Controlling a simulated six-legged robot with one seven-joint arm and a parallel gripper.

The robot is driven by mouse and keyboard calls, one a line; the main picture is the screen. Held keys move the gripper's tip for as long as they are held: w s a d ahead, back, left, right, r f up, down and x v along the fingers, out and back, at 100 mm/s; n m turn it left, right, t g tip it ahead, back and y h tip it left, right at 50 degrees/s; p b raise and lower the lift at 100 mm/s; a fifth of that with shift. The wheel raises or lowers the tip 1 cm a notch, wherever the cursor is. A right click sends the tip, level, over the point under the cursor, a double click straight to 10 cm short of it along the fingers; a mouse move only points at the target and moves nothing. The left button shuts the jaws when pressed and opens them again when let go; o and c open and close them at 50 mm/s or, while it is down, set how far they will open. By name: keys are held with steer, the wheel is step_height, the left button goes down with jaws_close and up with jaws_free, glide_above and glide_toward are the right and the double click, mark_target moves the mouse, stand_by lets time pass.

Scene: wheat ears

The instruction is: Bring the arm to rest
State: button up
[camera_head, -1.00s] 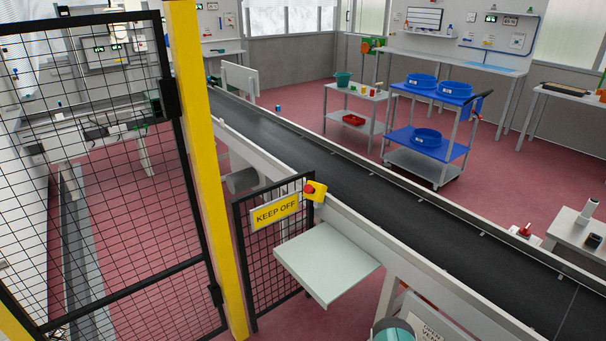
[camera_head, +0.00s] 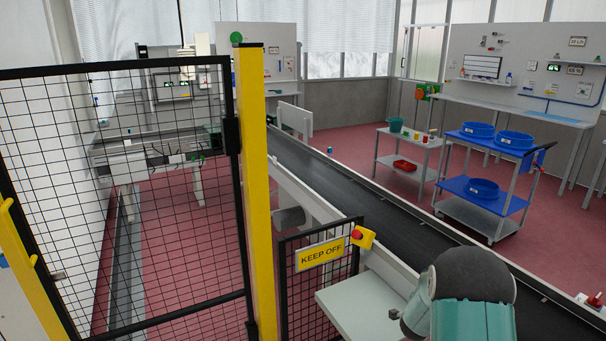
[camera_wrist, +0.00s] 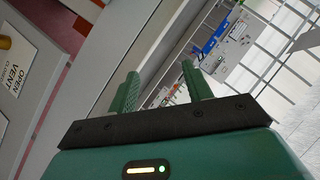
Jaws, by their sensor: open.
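My gripper (camera_wrist: 160,92) shows in the wrist view with its two green fingers apart and nothing between them. The wrist view is tilted, with a pale panel edge and windows beyond the fingers. In the head view, a teal and dark grey part of my arm (camera_head: 470,300) rises at the lower right, in front of the conveyor. The fingers are not clearly visible in the head view.
A mesh gate (camera_head: 120,200) with a yellow post (camera_head: 256,200) stands at the left. A conveyor (camera_head: 350,195) runs diagonally, with a grey shelf (camera_head: 350,305) and a "KEEP OFF" sign (camera_head: 320,254) before it. A blue trolley (camera_head: 470,187) stands beyond on open red floor.

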steer(key=s+a+r+n+y, duration=0.3)
steer(key=s+a+r+n, duration=0.2)
steer(key=a+r, duration=0.5)
steer(key=s+a+r+n+y, duration=0.45)
steer(key=a+r, duration=0.35)
steer(key=r, duration=0.4)
steer(key=s+a+r+n+g, duration=0.1)
steer(key=s+a+r+n, duration=0.1)
steer(key=s, duration=0.7)
steer(key=s+a+r+n+g, duration=0.1)
steer(key=s+a+n+g, duration=0.1)
steer(key=s, duration=0.8)
steer(key=s+a+r+n+g, duration=0.1)
steer(key=s+n, duration=0.3)
steer(key=s, duration=0.5)
steer(key=shift+s+a+r, duration=0.25)
steer(key=shift+a+r, duration=0.35)
steer(key=shift+r, duration=0.25)
steer(key=c, duration=0.3)
steer(key=shift+d, duration=0.2)
